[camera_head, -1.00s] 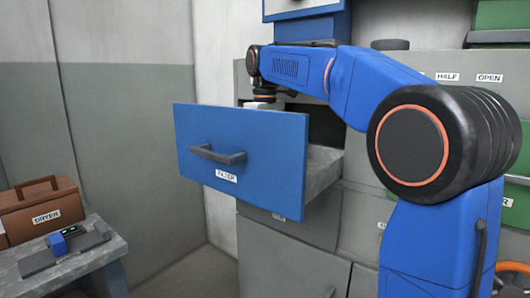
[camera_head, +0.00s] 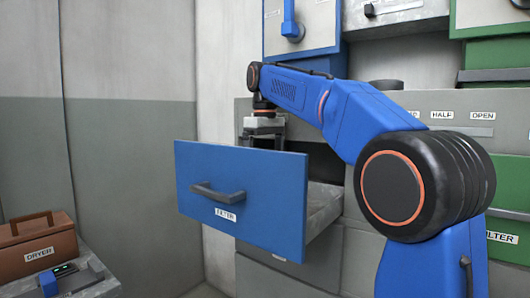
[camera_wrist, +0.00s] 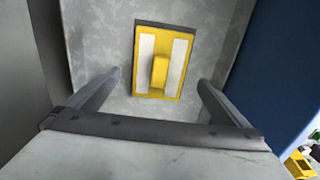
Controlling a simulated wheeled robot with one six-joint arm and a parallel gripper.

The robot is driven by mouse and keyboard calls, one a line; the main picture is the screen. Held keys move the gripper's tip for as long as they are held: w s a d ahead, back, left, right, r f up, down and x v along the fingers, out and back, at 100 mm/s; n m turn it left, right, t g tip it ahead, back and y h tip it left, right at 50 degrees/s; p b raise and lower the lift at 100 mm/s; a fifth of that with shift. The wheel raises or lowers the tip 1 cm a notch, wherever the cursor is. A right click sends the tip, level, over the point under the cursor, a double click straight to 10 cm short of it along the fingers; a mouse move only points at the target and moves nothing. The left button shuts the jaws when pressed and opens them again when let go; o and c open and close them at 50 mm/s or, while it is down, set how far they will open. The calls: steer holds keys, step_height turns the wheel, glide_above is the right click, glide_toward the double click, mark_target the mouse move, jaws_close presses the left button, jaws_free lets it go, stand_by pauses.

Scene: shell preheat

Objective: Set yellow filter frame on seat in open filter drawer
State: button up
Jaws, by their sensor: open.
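The yellow filter frame (camera_wrist: 160,86), with two pale panels and a raised yellow grip bar, lies flat on the grey floor of the open drawer in the wrist view. A dark strip of the seat (camera_wrist: 165,24) shows along the frame's far edge; the rest is under it, and I cannot tell whether it is fully seated. My gripper (camera_wrist: 158,92) is open, its fingers apart on either side of the frame and clear of it. In the head view my gripper (camera_head: 264,137) hangs over the drawer, behind the blue FILTER drawer front (camera_head: 245,190), which hides the frame.
The drawer front (camera_wrist: 280,70) rises at the right of the wrist view. A yellow object (camera_wrist: 300,165) is partly visible at the lower right corner. A brown DRYER case (camera_head: 38,247) sits at the lower left. Cabinets with blue and green doors stand behind.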

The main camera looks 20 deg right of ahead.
steer(key=shift+r, duration=2.8)
